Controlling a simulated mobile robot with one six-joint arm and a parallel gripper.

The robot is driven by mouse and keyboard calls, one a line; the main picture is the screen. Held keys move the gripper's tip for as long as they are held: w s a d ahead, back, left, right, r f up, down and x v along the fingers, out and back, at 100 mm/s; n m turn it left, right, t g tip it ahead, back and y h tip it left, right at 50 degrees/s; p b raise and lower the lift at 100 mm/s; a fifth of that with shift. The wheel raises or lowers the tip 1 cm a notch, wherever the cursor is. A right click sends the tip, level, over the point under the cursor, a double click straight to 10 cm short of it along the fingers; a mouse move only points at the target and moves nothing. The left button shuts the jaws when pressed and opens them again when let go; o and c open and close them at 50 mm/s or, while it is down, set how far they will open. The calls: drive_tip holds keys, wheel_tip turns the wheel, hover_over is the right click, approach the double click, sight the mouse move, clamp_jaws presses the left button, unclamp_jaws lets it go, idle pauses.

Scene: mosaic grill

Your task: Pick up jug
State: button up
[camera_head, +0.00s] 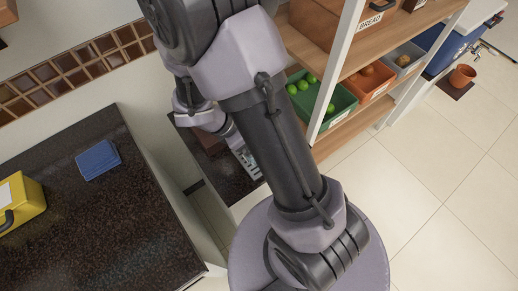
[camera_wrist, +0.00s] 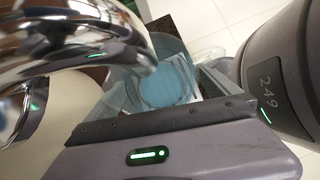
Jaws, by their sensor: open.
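A clear jug (camera_wrist: 165,82) with a bluish round bottom shows in the middle of the wrist view, just beyond my gripper. My gripper (camera_wrist: 166,108) is open, with its jaws around or close to the jug; I cannot tell whether they touch it. In the head view my arm crosses the middle, and the gripper end (camera_head: 246,160) is low over a dark counter behind it. I cannot make out the jug in the head view.
A large curved chrome pipe (camera_wrist: 80,30) is very close at the left in the wrist view. In the head view, shelves with a green crate (camera_head: 338,106) of limes stand to the right. A blue cloth or pad (camera_head: 97,160) and a yellow box (camera_head: 24,203) lie on the dark countertop (camera_head: 90,235).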

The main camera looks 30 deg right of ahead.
drive_tip(key=shift+w+r, duration=0.1)
drive_tip(key=c, duration=2)
drive_tip(key=shift+o, duration=0.2)
